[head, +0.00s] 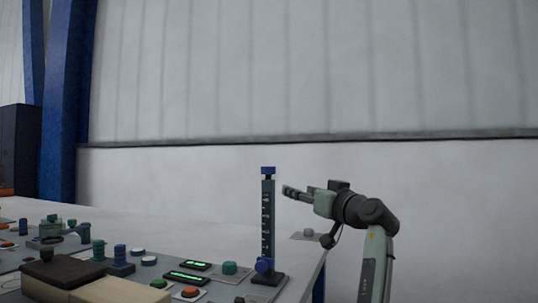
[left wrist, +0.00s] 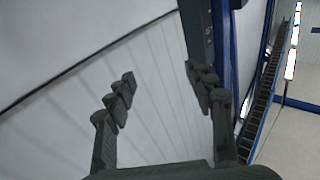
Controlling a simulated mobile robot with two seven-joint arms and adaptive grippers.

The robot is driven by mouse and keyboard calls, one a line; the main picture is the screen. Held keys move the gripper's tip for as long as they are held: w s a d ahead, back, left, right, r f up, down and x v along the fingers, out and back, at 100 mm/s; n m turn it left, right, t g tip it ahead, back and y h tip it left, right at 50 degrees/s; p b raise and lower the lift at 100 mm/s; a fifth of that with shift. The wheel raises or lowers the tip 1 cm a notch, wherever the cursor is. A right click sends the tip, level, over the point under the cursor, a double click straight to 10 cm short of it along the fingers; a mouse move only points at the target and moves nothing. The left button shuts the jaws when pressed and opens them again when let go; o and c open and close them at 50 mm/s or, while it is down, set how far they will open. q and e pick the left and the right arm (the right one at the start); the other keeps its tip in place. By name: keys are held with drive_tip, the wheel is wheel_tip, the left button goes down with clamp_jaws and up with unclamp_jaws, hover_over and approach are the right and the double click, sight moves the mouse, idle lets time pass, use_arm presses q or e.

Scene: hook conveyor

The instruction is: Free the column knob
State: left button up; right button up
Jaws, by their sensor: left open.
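A slim blue-grey column (head: 267,218) with marks up its face stands upright on a dark base at the panel's right end. It has a bright blue cap on top and a blue knob (head: 264,265) low down, near the base. My left gripper (head: 290,192) is just right of the column's upper part, pointing left at it, well above the low knob. In the left wrist view its fingers (left wrist: 160,80) are apart with nothing held between them. A dark post there, behind the right finger, may be the column. My right gripper is not in view.
Left of the column, the table (head: 150,225) carries green displays (head: 187,276), a teal knob (head: 230,268), a red button (head: 190,292) and several other controls. A dark block (head: 63,273) and a beige block (head: 120,291) are in front. A pale wall stands behind.

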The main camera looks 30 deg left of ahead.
sight(270, 169)
use_arm(q)
drive_tip(key=s+r+n+g, duration=0.2)
drive_tip(key=r+g, duration=0.1)
drive_tip(key=s+a+r+n+g, duration=0.1)
drive_tip(key=s+r, duration=0.1)
drive_tip(key=shift+r+n+g+y+p, duration=0.25)
drive_tip(key=shift+n+g+y+p, duration=0.05)
drive_tip(key=shift+n+g+p, duration=0.1)
drive_tip(key=shift+a, duration=0.35)
drive_tip(key=x, duration=0.7)
drive_tip(key=shift+p, duration=0.35)
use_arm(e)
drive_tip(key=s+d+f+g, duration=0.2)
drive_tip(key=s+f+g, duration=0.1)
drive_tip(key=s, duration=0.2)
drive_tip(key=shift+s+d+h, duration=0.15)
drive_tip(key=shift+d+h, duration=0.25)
use_arm(q)
drive_tip(key=shift+c, duration=0.4)
